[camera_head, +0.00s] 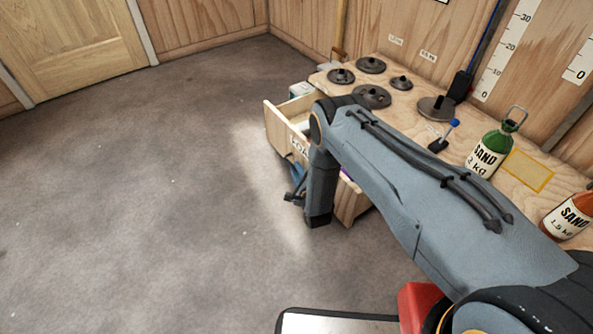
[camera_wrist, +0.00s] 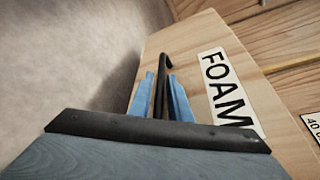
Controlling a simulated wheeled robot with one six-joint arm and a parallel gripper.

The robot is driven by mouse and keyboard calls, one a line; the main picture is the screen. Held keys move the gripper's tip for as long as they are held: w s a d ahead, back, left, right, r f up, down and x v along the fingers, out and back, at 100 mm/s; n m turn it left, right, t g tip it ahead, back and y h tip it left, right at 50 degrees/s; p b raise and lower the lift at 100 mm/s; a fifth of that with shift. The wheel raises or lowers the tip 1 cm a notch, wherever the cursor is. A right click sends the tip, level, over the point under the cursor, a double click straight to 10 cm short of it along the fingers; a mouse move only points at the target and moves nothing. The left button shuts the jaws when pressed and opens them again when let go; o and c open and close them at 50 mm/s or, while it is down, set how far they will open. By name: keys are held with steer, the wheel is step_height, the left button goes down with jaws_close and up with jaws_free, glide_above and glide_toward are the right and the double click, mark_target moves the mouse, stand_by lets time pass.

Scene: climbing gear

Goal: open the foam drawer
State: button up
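The foam drawer (camera_head: 279,125) is a light wooden drawer under the workbench, and it stands pulled out from it. Its front bears a white FOAM label, clear in the wrist view (camera_wrist: 226,88) and partly behind my arm in the head view. A black bar handle (camera_wrist: 164,66) stands out from the front. My gripper (camera_wrist: 161,92) points at the drawer front, with its blue fingers close on both sides of the handle, and it appears shut on it. In the head view my gripper (camera_head: 296,188) is low beside the front, mostly behind my arm.
The workbench (camera_head: 405,115) carries several dark weight discs (camera_head: 371,96), a green SAND bottle (camera_head: 489,150) and an orange SAND bottle (camera_head: 569,215). Something purple (camera_head: 346,174) shows inside the drawer past my arm. Bare grey floor (camera_head: 150,200) lies open to the left.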

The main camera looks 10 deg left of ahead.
steer(key=p+v, duration=0.3)
steer(key=v, duration=0.5)
steer(key=shift+w, duration=0.15)
stand_by(0.4)
